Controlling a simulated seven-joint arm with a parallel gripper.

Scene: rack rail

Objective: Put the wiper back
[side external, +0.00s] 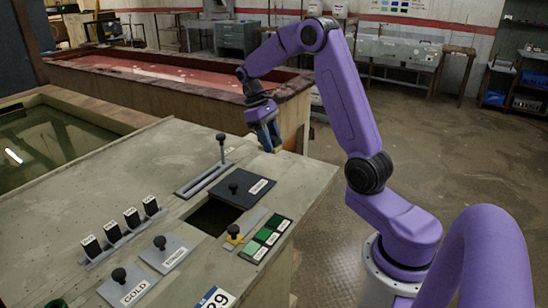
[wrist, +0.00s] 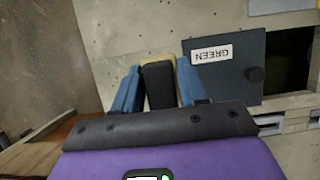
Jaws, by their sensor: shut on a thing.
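My gripper (side external: 268,143) is near the far right corner of the worktop in the side view, with its blue fingers pointing down. In the wrist view its two fingers (wrist: 158,66) are shut on a dark block with pale yellowish edges, seemingly the wiper (wrist: 159,88). The wiper can hardly be made out in the side view. A dark plate marked GREEN (wrist: 225,68) lies beside the gripper in the wrist view; in the side view this knobbed plate (side external: 243,189) is next to a square opening (side external: 212,217). I cannot tell whether the wiper touches the worktop.
A slotted rail with an upright lever (side external: 205,178) lies left of the plate. Several black labelled blocks stand on a rail (side external: 107,246). Two knobbed plates, one marked GOLD (side external: 130,288), lie in front. A green-tiled panel (side external: 267,240) is near the right edge. Floor beyond is open.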

